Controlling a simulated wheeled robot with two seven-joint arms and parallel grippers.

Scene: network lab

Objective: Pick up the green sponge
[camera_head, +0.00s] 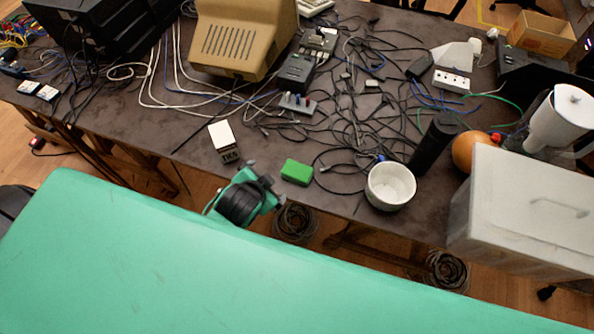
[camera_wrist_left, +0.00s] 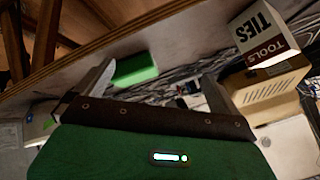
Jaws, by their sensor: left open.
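The green sponge (camera_head: 297,171) lies on the dark table near its front edge, left of the white bowl. In the left wrist view the green sponge (camera_wrist_left: 136,69) shows just beyond the fingertips, nearer the left finger. My left gripper (camera_head: 261,177) is at the table's front edge, just left of the sponge and apart from it. In the left wrist view my left gripper (camera_wrist_left: 156,74) has its two fingers spread wide with nothing held between them. My right gripper is not in view.
A white box marked TIES (camera_head: 223,141) stands left of the sponge. The white bowl (camera_head: 390,186) stands to its right. Tangled black cables (camera_head: 350,110) lie behind it. A large grey-white case (camera_head: 520,205) fills the table's right end.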

